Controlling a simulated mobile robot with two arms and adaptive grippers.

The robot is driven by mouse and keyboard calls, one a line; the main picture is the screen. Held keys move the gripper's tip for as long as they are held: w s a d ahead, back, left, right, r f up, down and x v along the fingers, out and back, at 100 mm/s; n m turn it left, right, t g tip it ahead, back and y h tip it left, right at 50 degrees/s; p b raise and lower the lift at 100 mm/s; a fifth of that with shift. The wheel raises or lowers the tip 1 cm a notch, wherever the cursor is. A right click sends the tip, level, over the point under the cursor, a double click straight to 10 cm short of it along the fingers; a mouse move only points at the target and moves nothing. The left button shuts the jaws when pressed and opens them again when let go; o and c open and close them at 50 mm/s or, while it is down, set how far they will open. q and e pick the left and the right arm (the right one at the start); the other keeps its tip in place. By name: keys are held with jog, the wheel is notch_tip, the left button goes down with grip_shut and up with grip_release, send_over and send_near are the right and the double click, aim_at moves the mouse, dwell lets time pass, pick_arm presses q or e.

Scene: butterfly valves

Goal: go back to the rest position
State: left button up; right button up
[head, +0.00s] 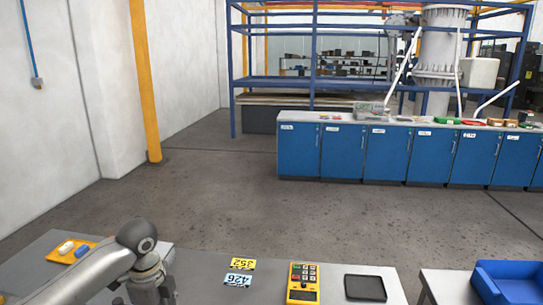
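A grey arm of mine comes in from the lower left and bends down at a rounded joint over the table at the bottom left. Its lower end runs out of the bottom edge, and no gripper fingers show. My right arm and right gripper are out of view. No butterfly valve can be made out.
The grey table (205,268) holds an orange tray (62,258), yellow (243,263) and blue (238,280) number labels, a yellow keypad device (303,284) and a black tray (365,288). A blue bin (510,282) stands at right. Open floor (260,210) reaches the blue cabinets (342,153).

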pick_arm(q)
jog(key=s+d+f+n+t+h, duration=0.25)
jog(key=s+d+f+n, duration=0.35)
jog(key=s+d+f, duration=0.65)
jog(key=s+a+f+n+y, duration=0.1)
jog(key=s+a+n, duration=0.3)
jog(key=s+n, duration=0.25)
jog(key=s+a+n+y, duration=0.1)
jog(key=s+a+n, duration=0.35)
jog(key=s, duration=0.35)
jog(key=s+a+f+b+x, duration=0.1)
jog(key=s+b+x, duration=0.2)
jog(key=x, duration=1.2)
jog(key=s+f+b+x, duration=0.15)
jog(key=s+x, duration=0.25)
jog(key=x, duration=1)
jog(key=s+a+f+g+b, duration=0.1)
jog(key=s+f+b, duration=0.1)
jog(key=s+f, duration=0.6)
jog(key=s+a+f+b, duration=0.2)
jog(key=s+f, duration=0.7)
jog(key=f, duration=0.5)
jog(key=shift+s+g+b, duration=0.35)
jog(key=shift+b, duration=0.4)
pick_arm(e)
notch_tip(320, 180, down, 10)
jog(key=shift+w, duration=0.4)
